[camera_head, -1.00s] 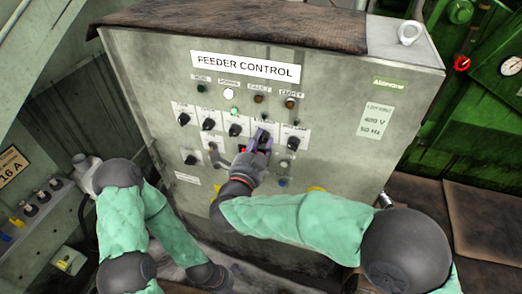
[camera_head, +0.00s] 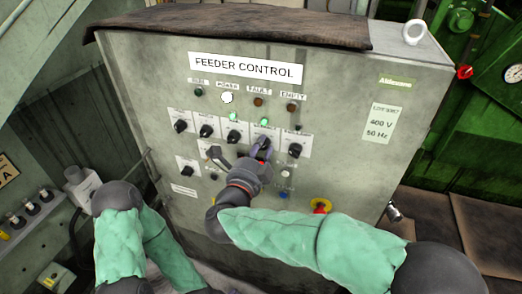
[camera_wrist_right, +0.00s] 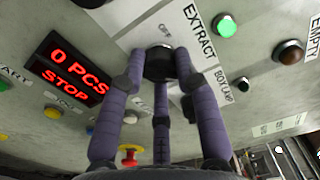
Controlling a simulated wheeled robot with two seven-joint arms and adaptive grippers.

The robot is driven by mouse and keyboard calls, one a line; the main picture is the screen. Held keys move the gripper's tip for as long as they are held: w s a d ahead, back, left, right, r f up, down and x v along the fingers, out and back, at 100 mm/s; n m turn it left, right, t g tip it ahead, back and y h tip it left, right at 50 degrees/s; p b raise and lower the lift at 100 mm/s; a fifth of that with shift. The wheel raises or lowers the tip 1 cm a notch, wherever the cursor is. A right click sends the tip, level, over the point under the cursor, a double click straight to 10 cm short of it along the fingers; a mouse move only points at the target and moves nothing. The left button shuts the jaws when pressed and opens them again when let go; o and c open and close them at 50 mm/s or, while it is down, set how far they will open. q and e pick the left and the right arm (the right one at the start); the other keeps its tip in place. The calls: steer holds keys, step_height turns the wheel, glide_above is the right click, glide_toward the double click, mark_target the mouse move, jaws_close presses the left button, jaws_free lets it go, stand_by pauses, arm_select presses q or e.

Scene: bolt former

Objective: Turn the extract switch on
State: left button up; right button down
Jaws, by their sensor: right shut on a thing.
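The extract switch is a black rotary knob (camera_wrist_right: 158,66) on a white plate lettered EXTRACT, seen in the right wrist view. My right gripper (camera_wrist_right: 158,78) has its purple fingers closed around this knob. In the head view my right gripper (camera_head: 260,150) covers most of the knob, on the lower part of its plate (camera_head: 264,131). A green lamp (camera_wrist_right: 226,25) beside the EXTRACT lettering is lit; it also glows in the head view (camera_head: 264,121). The knob's exact pointing angle is hidden by the fingers.
The FEEDER CONTROL cabinet (camera_head: 330,75) carries a row of similar knobs close on both sides. A red display (camera_wrist_right: 72,70) reads 0 PCS STOP. A red emergency button (camera_head: 320,206) with a yellow surround sits low on the right.

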steer(key=shift+a+f, duration=0.15)
steer(key=shift+f, duration=0.05)
steer(key=c, duration=0.9)
jaws_free()
steer(key=shift+r, duration=0.1)
steer(key=v, duration=1.2)
